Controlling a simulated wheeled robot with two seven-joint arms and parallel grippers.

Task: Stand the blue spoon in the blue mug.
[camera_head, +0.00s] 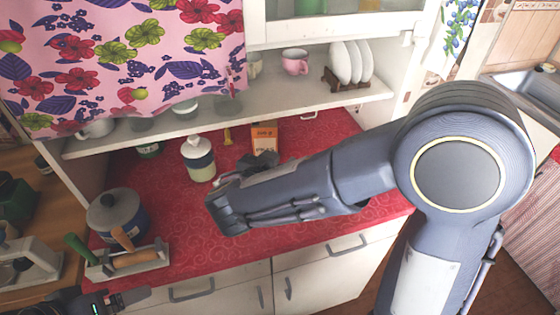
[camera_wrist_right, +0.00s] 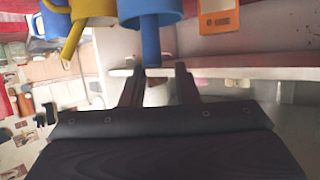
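In the right wrist view, which shows the place upside down, the blue mug (camera_wrist_right: 128,8) is at the top middle. The blue spoon (camera_wrist_right: 151,42) stands at its opening, its handle end sticking out towards my fingers. My right gripper (camera_wrist_right: 160,72) is open, with a gap between its fingers. The handle end is at the fingertips; I see no finger closed on it. In the head view my right forearm and gripper (camera_head: 258,162) hide the blue mug and spoon. My left gripper (camera_head: 132,297) is at the bottom left, its fingers unclear.
A yellow mug (camera_wrist_right: 92,10) with a yellow spoon (camera_wrist_right: 71,42) stands beside the blue mug. An orange box (camera_head: 265,135) is close behind. A jar (camera_head: 198,160), a pot (camera_head: 117,212) and a utensil rack (camera_head: 128,262) stand left on the red counter (camera_head: 180,240). A shelf (camera_head: 300,98) is above.

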